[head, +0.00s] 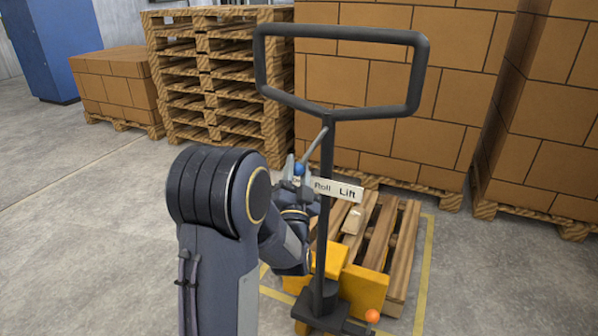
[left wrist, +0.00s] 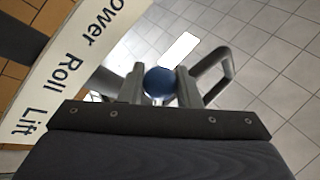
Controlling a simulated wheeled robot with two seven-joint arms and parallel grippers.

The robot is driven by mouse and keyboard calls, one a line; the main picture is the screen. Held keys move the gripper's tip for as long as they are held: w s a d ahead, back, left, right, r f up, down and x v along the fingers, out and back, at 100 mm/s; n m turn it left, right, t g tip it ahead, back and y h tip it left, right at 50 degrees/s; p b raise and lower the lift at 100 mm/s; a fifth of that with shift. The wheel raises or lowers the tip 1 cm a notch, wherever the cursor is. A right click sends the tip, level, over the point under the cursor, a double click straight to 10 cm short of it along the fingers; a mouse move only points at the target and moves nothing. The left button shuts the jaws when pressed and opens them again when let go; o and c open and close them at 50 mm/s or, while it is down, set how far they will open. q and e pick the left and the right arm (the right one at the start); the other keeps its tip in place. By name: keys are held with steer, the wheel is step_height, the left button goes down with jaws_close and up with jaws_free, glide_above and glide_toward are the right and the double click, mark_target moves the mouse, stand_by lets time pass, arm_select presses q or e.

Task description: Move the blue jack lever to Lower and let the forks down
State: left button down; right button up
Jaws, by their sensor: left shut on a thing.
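The blue jack lever knob (head: 299,169) sits left of the handle post, at the left end of the white label plate (head: 339,189), where "Roll" and "Lift" show. My left gripper (head: 297,172) is shut on the knob. In the left wrist view the knob (left wrist: 160,82) lies between the two fingers, and the plate (left wrist: 62,62) reads "ower", "Roll" and "Lift". The black pull handle (head: 340,33) stands upright. The yellow jack body (head: 362,288) is at its foot, by a wooden pallet (head: 402,250); the forks are hidden. My right gripper is not in view.
Cartons (head: 400,80) on pallets stand behind the jack, with more cartons (head: 555,120) at right. A stack of empty pallets (head: 212,85) stands at back left. Yellow floor lines (head: 425,265) edge the pallet's place. The floor at left is clear.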

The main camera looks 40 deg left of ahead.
arm_select(q)
steer(key=c, duration=1.1)
jaws_free()
steer(key=v, duration=0.7)
steer(key=shift+s+d+b, duration=0.2)
steer(key=shift+s+b, duration=0.15)
steer(key=shift+b, duration=0.05)
steer(key=shift+f, duration=0.15)
